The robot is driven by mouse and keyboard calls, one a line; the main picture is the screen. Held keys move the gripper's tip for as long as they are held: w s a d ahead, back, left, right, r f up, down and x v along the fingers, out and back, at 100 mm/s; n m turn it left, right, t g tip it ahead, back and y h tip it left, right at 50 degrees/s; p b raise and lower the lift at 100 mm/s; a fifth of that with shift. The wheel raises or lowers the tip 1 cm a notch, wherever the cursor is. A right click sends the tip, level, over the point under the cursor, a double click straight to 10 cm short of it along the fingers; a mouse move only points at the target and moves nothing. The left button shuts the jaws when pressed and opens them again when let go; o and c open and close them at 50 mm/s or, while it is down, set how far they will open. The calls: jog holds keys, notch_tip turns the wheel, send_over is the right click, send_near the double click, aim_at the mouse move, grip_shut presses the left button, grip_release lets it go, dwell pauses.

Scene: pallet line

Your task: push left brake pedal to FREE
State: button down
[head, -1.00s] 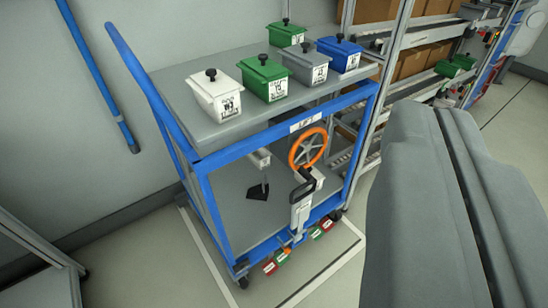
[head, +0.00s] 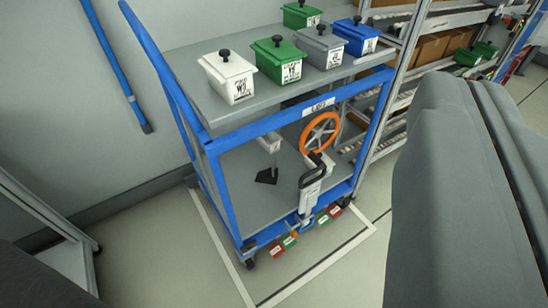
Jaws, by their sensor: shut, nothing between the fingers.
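The blue-framed cart (head: 216,205) stands on the floor in the middle of the view. Low on its near edge are two pairs of small pedals. The left pair has a red tab (head: 277,251) and a green tab (head: 290,241), side by side, with orange metal just above. The right pair has a green tab (head: 322,219) and a red tab (head: 335,211). The lettering on all tabs is too small to read, and I cannot tell which tabs are pressed. My gripper and its fingertips are not in view; a large grey part of my arm fills the right side.
An orange handwheel (head: 320,133) and a black-handled upright lever (head: 313,172) sit above the pedals. Lidded bins stand on the cart top, including a white one (head: 232,78). Racking (head: 392,95) stands behind at right. Floor in front of the cart is clear.

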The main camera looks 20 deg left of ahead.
dwell(0.4)
